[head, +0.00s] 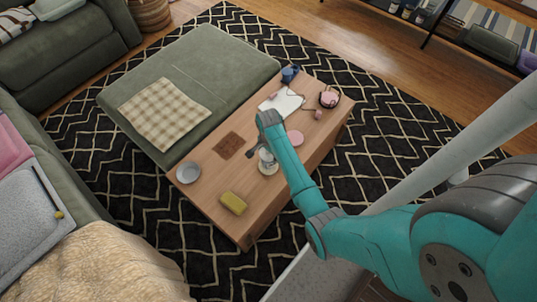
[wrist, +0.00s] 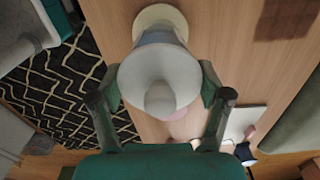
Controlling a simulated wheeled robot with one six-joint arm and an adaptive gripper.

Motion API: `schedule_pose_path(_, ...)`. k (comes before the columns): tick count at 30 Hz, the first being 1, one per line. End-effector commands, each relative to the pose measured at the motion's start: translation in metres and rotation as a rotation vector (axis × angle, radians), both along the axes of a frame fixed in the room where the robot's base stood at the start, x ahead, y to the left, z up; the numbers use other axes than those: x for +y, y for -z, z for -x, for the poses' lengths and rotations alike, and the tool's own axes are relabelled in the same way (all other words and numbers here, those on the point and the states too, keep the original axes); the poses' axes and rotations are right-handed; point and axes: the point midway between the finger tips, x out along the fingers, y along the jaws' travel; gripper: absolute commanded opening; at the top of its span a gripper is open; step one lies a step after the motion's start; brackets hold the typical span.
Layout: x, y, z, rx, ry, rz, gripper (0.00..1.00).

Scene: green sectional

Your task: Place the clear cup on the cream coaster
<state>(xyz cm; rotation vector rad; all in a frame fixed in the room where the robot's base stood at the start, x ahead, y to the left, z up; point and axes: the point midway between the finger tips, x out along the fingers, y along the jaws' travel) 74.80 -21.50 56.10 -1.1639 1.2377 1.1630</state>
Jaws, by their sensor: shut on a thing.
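The clear cup (wrist: 158,70) looks whitish and see-through, and it fills the middle of the wrist view. My gripper (wrist: 161,85) has a finger on each side of the cup and is shut on it. The cream coaster (wrist: 160,14) is a pale disc on the wooden table, partly hidden behind the cup. In the head view the cup (head: 266,157) is over the cream coaster (head: 269,170), with my gripper (head: 261,149) beside it. I cannot tell whether the cup touches the coaster.
A green ottoman (head: 205,65) adjoins the table.

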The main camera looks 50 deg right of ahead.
Motion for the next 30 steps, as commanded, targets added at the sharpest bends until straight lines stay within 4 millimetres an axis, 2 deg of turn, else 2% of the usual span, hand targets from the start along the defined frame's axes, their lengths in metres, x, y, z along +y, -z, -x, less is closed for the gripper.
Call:
schedule_pose_path(4, -0.0002, 0.0121, -0.0006, -0.001, 0.0, 0.001, 0.13)
schedule_pose_path(15, -0.0002, 0.0154, -0.0006, -0.001, 0.0, 0.001, 0.13)
schedule_pose_path(16, -0.0001, 0.0156, -0.0005, -0.001, 0.0, 0.001, 0.82)
schedule_pose_path(18, -0.0002, 0.0154, -0.0005, -0.001, 0.0, 0.001, 0.99)
schedule_pose_path(30, -0.0002, 0.013, -0.0005, -0.002, 0.0, 0.001, 1.0)
